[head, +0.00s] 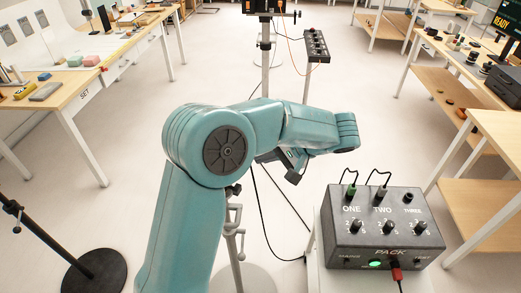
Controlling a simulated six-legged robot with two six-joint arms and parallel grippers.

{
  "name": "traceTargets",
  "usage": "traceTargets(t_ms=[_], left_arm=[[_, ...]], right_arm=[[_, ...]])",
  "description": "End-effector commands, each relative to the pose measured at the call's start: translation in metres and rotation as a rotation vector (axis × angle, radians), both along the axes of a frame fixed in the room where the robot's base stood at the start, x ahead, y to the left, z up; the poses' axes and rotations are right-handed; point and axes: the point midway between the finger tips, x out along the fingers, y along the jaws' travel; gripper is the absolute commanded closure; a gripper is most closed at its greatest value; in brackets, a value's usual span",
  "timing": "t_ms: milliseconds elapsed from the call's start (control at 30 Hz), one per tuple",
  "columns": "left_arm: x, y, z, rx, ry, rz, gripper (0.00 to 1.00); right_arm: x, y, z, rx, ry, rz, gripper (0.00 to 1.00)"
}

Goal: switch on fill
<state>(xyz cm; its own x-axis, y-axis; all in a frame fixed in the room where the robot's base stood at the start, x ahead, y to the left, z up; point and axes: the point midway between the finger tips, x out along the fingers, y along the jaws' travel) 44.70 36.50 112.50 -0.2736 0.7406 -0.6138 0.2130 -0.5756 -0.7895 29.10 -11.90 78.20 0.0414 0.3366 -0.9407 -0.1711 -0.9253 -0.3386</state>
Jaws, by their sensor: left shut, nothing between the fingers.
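My left gripper (288,168) is dark and shows small below the teal wrist of my left arm, partly hidden by it. It is shut, holds nothing, and is up and left of the grey control box, apart from it in the picture. The box (343,240) is marked PACK and has sockets ONE, TWO and THREE, with a dial under each. A green plug (351,190) is in ONE and a grey plug (381,193) in TWO. A green light (376,264) glows on its front beside a red plug (397,273). No label reading fill is legible. My right gripper is out of view.
A second dark box (317,46) stands on a pole at the back, beside a dark stand (264,45). Tables with props line the left (84,92) and right (495,135). A black stand base (95,271) is at front left. Cables cross the open floor.

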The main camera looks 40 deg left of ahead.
Motion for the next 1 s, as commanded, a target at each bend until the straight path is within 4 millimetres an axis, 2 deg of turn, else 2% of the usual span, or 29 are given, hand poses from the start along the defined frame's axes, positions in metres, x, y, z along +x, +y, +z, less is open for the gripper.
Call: traceTargets(t_ms=[133, 467, 633, 1000], left_arm=[[-0.003, 0.008, 0.002, 0.000, 0.001, 0.000, 1.00], [-0.004, 0.009, 0.002, -0.002, 0.001, 0.000, 1.00], [-0.008, 0.020, 0.007, -0.115, -0.046, 0.005, 1.00], [-0.007, 0.018, 0.010, -0.114, -0.037, -0.001, 1.00]], right_arm=[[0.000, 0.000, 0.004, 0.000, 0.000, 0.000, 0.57], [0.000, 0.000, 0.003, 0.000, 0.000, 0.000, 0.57], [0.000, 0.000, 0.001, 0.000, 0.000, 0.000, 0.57], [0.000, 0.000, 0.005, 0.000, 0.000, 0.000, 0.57]])
